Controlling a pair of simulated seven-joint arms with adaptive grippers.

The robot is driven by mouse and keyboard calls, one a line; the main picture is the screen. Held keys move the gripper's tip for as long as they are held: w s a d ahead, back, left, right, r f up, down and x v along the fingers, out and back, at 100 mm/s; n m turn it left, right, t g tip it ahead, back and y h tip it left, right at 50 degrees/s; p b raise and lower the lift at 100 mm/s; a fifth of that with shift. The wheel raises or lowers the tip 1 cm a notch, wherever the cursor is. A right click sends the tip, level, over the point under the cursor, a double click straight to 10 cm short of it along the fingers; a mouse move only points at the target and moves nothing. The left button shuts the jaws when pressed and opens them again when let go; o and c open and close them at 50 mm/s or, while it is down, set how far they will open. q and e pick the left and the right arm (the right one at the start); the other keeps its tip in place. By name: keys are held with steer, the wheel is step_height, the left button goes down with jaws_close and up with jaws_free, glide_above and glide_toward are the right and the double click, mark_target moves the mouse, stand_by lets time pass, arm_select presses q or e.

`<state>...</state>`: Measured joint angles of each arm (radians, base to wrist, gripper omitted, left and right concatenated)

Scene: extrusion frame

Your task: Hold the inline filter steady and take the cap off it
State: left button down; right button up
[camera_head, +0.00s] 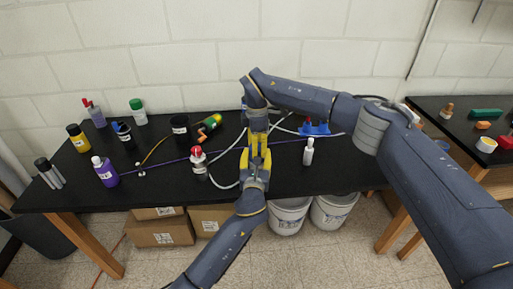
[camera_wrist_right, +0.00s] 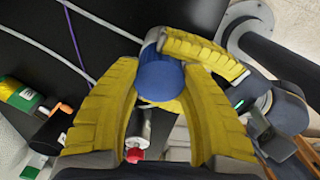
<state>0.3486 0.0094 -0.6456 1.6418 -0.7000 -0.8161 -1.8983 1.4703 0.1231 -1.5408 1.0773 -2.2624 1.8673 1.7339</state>
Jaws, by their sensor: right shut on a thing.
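The inline filter shows mainly as a round blue end, its cap (camera_wrist_right: 160,80), in the right wrist view. My right gripper (camera_wrist_right: 160,72) has its yellow fingers on either side of the cap and is shut on it. In the head view my right gripper (camera_head: 259,138) points down above the table and meets my left gripper (camera_head: 256,158), which reaches in from the front. In the right wrist view the left gripper's yellow fingers close around the filter just behind the cap. The grippers hide most of the filter body, and the cap still appears seated on it.
A red-capped bottle (camera_head: 199,163) stands left of the grippers, and a small white bottle (camera_head: 308,152) to the right. A blue holder (camera_head: 313,129) sits behind it. Several bottles and cups fill the left of the black table (camera_head: 330,175). Pale tubing (camera_head: 229,150) runs close by.

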arm_select(q)
steer(key=shift+f, duration=0.4)
arm_select(e)
steer(key=shift+s+a+n, duration=0.15)
steer(key=shift+n, duration=0.45)
steer(key=shift+c, duration=0.2)
steer(key=o, duration=1.2)
steer(key=shift+o, duration=0.2)
